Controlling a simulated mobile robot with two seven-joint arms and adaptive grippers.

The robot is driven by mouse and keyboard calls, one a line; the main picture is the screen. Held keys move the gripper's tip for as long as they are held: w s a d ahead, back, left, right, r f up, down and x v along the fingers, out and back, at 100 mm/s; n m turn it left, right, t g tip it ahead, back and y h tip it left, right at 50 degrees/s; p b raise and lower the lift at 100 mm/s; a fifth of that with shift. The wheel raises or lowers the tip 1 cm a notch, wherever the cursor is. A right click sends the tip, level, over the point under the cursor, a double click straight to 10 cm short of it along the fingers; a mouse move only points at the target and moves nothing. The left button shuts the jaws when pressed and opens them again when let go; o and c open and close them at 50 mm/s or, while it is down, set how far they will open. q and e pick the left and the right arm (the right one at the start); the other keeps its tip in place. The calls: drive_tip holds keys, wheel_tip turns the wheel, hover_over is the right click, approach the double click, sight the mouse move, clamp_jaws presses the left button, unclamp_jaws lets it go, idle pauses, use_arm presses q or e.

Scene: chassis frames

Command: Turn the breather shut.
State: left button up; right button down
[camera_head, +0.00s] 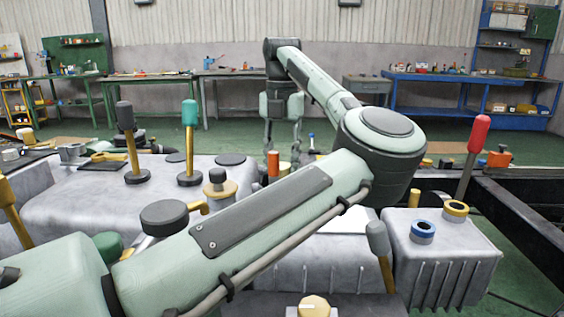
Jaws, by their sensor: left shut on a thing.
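My left gripper (283,146) points down beyond my bent left arm, over the far side of the grey chassis castings. Its two fingers stand apart, shut on the breather. The breather between and below the fingertips is mostly hidden behind my own arm, so its shape and angle cannot be told. My right gripper is not in view.
Levers with a grey knob (124,115), a teal knob (190,112) and a red knob (478,134) rise from the castings. A blue-ringed cap (423,230) and a yellow-ringed cap (455,208) sit on the right casting. Workbenches (455,78) line the back wall beyond green floor.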

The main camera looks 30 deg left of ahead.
sight(282, 165)
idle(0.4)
use_arm(q)
drive_tip(key=o, duration=1.2)
drive_tip(key=shift+c, duration=0.2)
drive_tip(key=shift+r, duration=0.15)
wheel_tip(282, 165, up, 12)
